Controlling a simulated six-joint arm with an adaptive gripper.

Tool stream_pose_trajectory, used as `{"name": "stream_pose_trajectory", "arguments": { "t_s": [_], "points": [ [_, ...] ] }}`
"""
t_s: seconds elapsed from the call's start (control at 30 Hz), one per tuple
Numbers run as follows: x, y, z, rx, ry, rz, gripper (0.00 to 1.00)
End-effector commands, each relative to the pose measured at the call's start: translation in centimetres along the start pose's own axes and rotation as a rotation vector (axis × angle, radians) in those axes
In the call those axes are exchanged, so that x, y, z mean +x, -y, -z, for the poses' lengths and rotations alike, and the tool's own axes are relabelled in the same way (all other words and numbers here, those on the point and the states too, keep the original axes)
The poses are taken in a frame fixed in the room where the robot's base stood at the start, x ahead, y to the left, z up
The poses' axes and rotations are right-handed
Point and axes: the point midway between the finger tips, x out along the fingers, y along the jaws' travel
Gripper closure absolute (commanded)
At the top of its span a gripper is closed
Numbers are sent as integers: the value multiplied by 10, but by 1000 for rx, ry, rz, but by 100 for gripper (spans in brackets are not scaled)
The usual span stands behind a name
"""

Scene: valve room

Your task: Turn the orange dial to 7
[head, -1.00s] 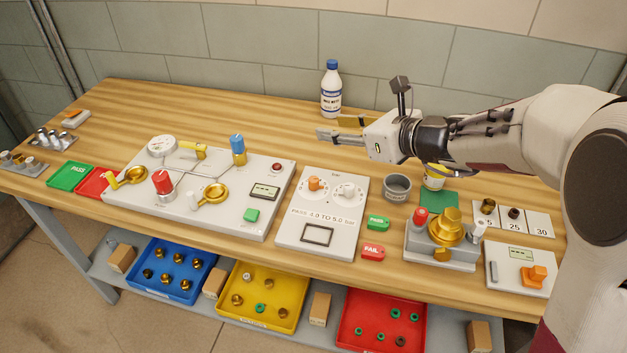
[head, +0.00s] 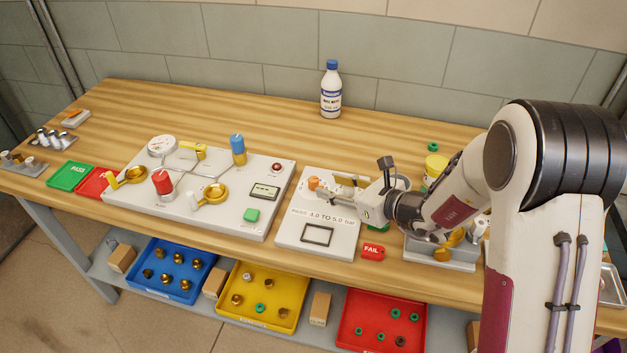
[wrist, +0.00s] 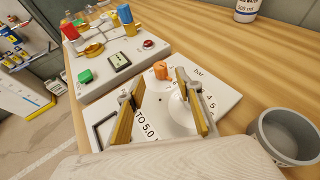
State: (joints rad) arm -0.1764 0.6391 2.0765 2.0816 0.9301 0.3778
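The orange dial (head: 314,183) stands at the upper left of a white panel (head: 286,232) marked "PASS 4.0 TO 5.0 bar". In the wrist view the orange dial (wrist: 160,69) shows just beyond and between my fingertips. My gripper (head: 335,186) is right of the dial in the head view, with its fingers pointing toward it. In the wrist view the fingers (wrist: 160,82) are spread wide with nothing between them. The white dial (wrist: 184,105) lies under the right finger. The number the orange dial points at is too small to read.
Left of the panel is a larger valve board (head: 240,222) with red, blue and yellow handles. A grey cup (wrist: 285,137) stands right of the panel in the wrist view. A red FAIL tag (head: 373,252) lies near the front. A white bottle (head: 331,90) stands at the back, with clear table around it.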

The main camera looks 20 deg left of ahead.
Motion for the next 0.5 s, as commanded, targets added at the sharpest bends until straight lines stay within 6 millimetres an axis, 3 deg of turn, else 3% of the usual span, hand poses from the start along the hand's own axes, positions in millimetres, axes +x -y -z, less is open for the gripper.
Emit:
{"name": "stream_pose_trajectory", "arguments": {
  "t_s": [0.5],
  "points": [
    [7,0,0,1,0,-1,64]
  ]
}}
